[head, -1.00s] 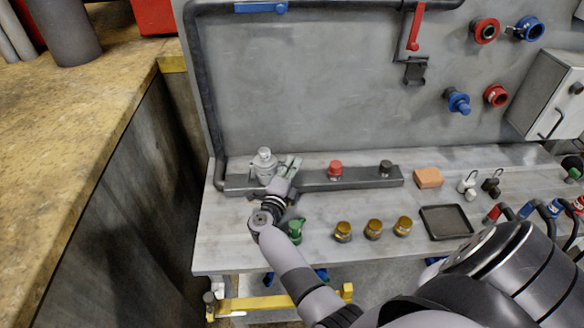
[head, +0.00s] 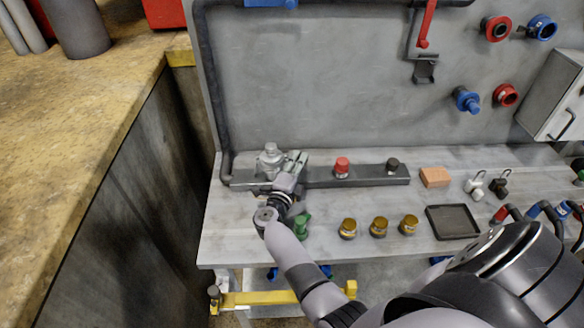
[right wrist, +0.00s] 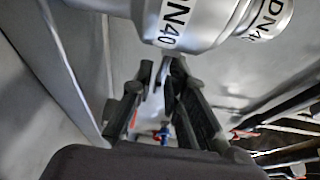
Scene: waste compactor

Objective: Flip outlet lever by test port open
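My right gripper (head: 297,161) is over the back of the bench, just right of a grey valve-like fitting (head: 270,160). In the right wrist view its two dark fingers (right wrist: 160,108) stand apart with nothing clearly held between them. A small blue part (right wrist: 163,134) shows beyond them. A blue lever (head: 270,3) lies level on the pipe at the top edge. A red lever (head: 427,24) hangs down on the wall panel. I cannot tell which lever is the outlet lever, and no test port label is readable. My left gripper is not in view.
The dark rail carries a red cap (head: 342,167) and a black cap (head: 392,166). Several brass caps (head: 379,227), a green fitting (head: 302,226), a dark tray (head: 453,222) and an orange block (head: 435,177) sit on the bench. Grey "DN40" fittings (right wrist: 192,20) are close above my fingers.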

